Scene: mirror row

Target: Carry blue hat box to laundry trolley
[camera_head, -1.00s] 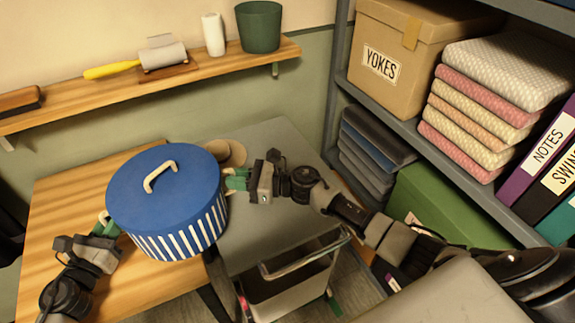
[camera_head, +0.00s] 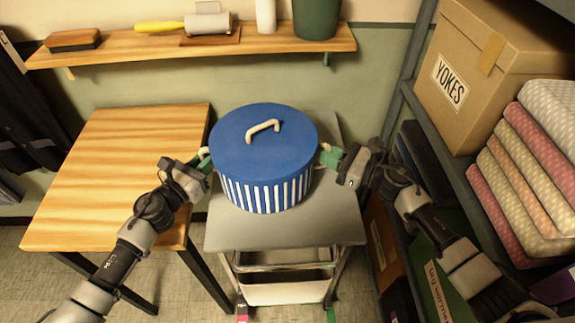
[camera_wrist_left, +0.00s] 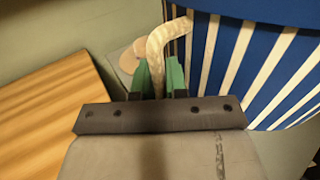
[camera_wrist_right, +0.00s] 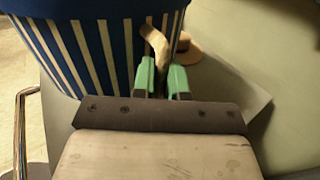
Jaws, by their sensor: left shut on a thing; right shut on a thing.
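The blue hat box (camera_head: 264,150) is round, with a plain blue lid, a cream top handle and white-striped sides. It is upright over the grey top of the laundry trolley (camera_head: 285,236); I cannot tell whether it touches. My left gripper (camera_head: 204,160) is shut on the cream side handle at the box's left; the handle shows between its green fingers in the left wrist view (camera_wrist_left: 160,78). My right gripper (camera_head: 331,157) is shut on the opposite side handle, seen between its fingers in the right wrist view (camera_wrist_right: 164,78). The box hides much of the trolley top.
A wooden table (camera_head: 115,180) stands left of the trolley, its top bare. A shelf unit on the right holds a YOKES box (camera_head: 480,75) and folded textiles (camera_head: 520,165), close to my right arm. A wall shelf (camera_head: 200,47) runs behind. A tan round item (camera_wrist_right: 190,50) lies behind the box.

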